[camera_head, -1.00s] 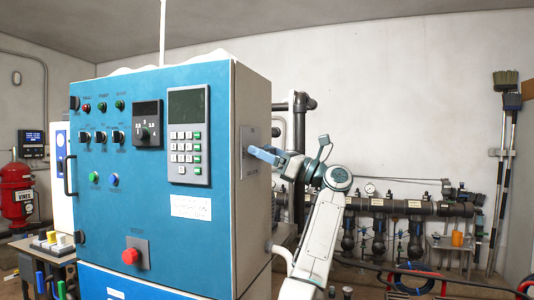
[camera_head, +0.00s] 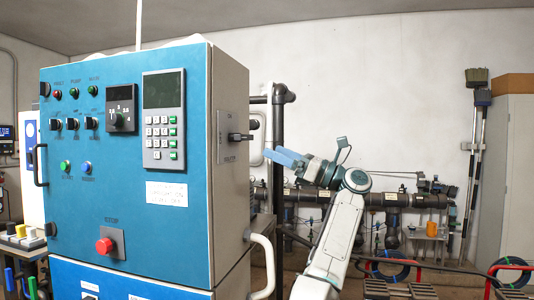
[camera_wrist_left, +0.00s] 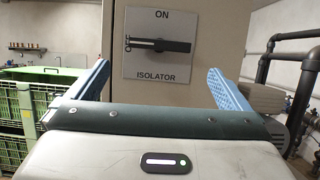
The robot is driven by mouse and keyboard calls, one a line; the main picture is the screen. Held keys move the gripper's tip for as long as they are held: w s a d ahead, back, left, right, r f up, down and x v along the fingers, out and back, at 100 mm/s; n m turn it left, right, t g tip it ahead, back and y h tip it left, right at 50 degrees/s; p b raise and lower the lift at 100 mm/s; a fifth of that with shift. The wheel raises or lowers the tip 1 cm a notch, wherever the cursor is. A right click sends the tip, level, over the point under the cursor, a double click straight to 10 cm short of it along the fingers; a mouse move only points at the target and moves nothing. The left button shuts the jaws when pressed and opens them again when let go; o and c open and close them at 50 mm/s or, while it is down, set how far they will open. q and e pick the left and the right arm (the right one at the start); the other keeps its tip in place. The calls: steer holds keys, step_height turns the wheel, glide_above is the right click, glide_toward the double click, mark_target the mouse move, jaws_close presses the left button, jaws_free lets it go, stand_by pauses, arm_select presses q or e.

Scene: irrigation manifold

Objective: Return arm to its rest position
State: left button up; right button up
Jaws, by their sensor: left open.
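My left gripper (camera_head: 280,157) is open and empty, with blue fingers, to the right of the control cabinet (camera_head: 110,215). It is apart from the isolator switch (camera_head: 238,137) on the cabinet's side panel. In the left wrist view, the open fingers of my left gripper (camera_wrist_left: 160,85) stand on either side of the isolator plate (camera_wrist_left: 157,68), with a gap to it. The black isolator handle (camera_wrist_left: 160,46) lies horizontal, between the words ON and ISOLATOR. My white left arm (camera_head: 335,245) rises from the bottom. My right gripper is not in view.
A white handle bar (camera_head: 264,260) sticks out from the cabinet's side, near my arm. A dark vertical pipe (camera_head: 278,150) and the manifold pipes (camera_head: 400,199) stand behind my arm. Green crates (camera_wrist_left: 40,110) show at the left of the wrist view.

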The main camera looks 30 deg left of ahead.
arm_select(q)
steer(key=shift+d+f, duration=0.1)
steer(key=shift+d, duration=0.05)
steer(key=shift+w+f, duration=0.1)
stand_by(0.3)
